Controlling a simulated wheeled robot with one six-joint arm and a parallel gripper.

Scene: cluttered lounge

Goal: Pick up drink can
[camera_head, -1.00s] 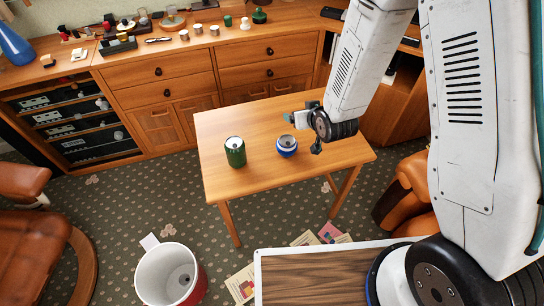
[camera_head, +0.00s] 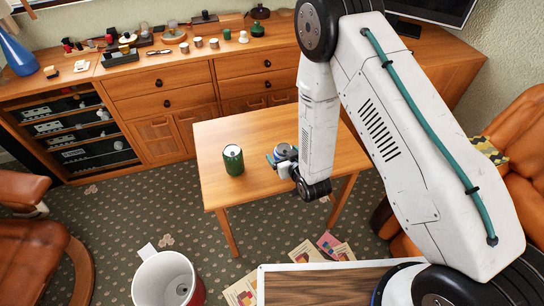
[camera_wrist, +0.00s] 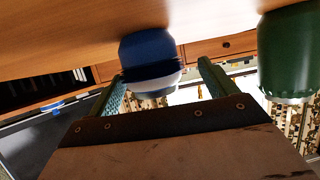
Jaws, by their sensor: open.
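Two drink cans stand upright on the small wooden table (camera_head: 222,135). The green can (camera_head: 233,159) is at the left, and it also shows at the right edge of the wrist view (camera_wrist: 288,55). The blue and white can (camera_head: 283,151) stands to its right, partly hidden by my gripper (camera_head: 280,162). In the wrist view, where the scene appears upside down, the blue can (camera_wrist: 148,48) is ahead of my open fingers (camera_wrist: 160,80), lined up with the gap between them. I cannot tell whether its near side is between the fingertips.
A long wooden cabinet (camera_head: 160,75) with many small items on top runs along the wall. A red and white bin (camera_head: 165,275) and scattered papers (camera_head: 300,255) are on the carpet. Orange-brown armchairs stand at left (camera_head: 35,250) and right (camera_head: 515,140).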

